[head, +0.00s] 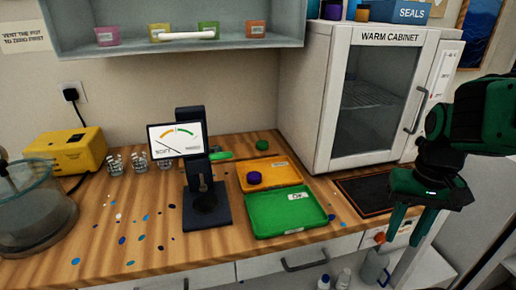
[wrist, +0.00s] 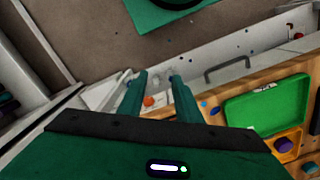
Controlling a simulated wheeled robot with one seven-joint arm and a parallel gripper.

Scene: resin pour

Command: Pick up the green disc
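The green disc (head: 262,145) is a small dark green round piece on the wooden counter, just behind the orange tray, in the head view. My gripper (head: 402,240) hangs fingers-down at the right, near the counter's front edge, well to the right of the disc. In the wrist view my gripper (wrist: 158,76) has its two green fingers apart with nothing held between them.
An orange tray (head: 286,163) holds a purple disc (head: 255,178); a green tray (head: 265,231) lies in front of it. A black stand (head: 206,215) with a gauge is to the left. The warm cabinet (head: 312,110) stands behind right. A dark mat (head: 362,198) lies before it.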

